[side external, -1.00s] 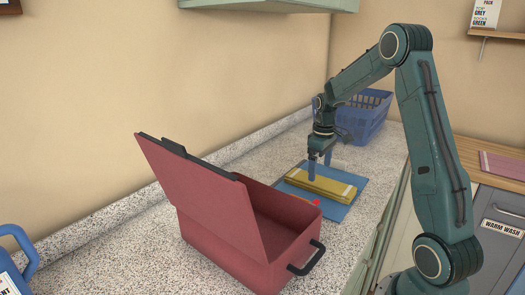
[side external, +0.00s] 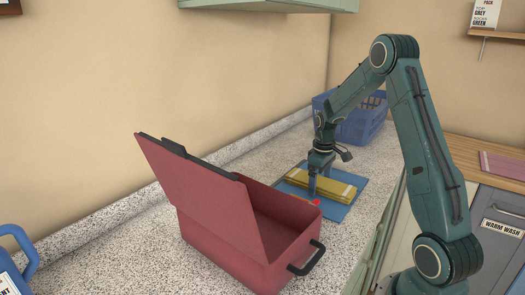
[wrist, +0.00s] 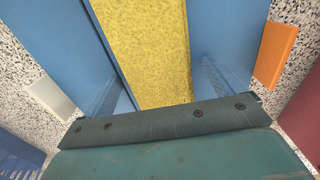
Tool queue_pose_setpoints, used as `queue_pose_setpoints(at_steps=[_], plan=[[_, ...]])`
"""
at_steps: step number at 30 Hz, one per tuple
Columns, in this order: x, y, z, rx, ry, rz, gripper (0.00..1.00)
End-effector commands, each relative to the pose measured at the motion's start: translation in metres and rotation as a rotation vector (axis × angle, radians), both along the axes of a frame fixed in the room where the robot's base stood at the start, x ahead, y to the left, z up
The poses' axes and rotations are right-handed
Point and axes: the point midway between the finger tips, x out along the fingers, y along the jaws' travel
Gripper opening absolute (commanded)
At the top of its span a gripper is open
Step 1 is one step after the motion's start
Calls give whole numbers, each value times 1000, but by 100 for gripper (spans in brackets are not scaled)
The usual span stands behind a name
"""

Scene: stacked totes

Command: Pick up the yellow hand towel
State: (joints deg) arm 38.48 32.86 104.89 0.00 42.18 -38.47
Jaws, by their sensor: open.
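In the wrist view the towel (wrist: 150,50) runs as a yellow strip between the jaws, with blue on both sides. The gripper's body hides the near part of the towel there. I cannot tell whether the fingertips touch the towel or the blue surface.
An open red box (side external: 235,240) with a raised lid and black handle stands in front. A blue basket (side external: 360,120) stands behind my gripper. An orange tag (wrist: 272,52) and a white tag (wrist: 50,97) lie beside the blue surface.

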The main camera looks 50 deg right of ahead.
Motion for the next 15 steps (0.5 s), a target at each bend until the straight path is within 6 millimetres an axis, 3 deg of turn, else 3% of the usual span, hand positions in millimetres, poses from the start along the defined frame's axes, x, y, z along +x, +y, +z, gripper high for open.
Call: queue_pose_setpoints(at_steps=[11,15], plan=[[0,0,0,0,0,0,95],[0,0,0,0,0,0,71]])
